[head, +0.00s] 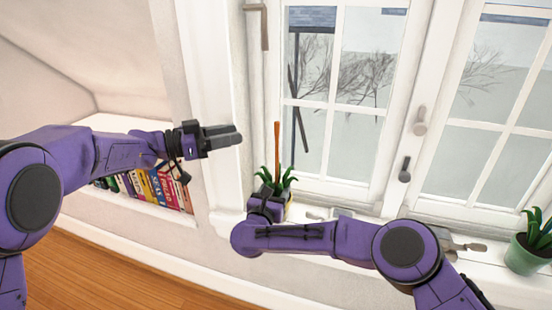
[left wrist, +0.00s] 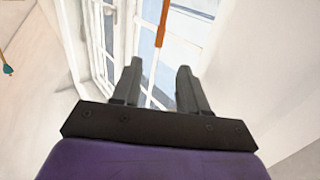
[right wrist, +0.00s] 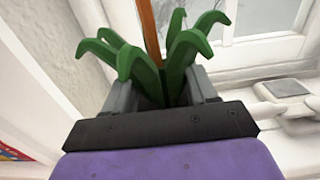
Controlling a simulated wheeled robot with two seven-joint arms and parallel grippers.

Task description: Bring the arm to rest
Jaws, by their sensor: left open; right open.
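My left gripper (head: 236,136) is raised in front of the wall left of the window, pointing right, with nothing between its fingers. In the left wrist view its two fingers (left wrist: 159,72) stand apart. My right gripper (right wrist: 158,88) is low at the windowsill, its fingers apart on either side of a green-leaved plant (right wrist: 185,50). In the head view this plant (head: 284,180) rises behind my right wrist, with an orange-brown stick (head: 277,145) standing in it. My right gripper hides most of its pot, and I cannot tell whether the fingers touch it.
A second plant in a green pot (head: 524,255) stands on the sill (head: 490,272) at the right. The white window (head: 333,100) has handles (head: 405,168) projecting. Books (head: 160,187) fill a low shelf niche at the left. The wooden floor (head: 90,270) shows bare at lower left.

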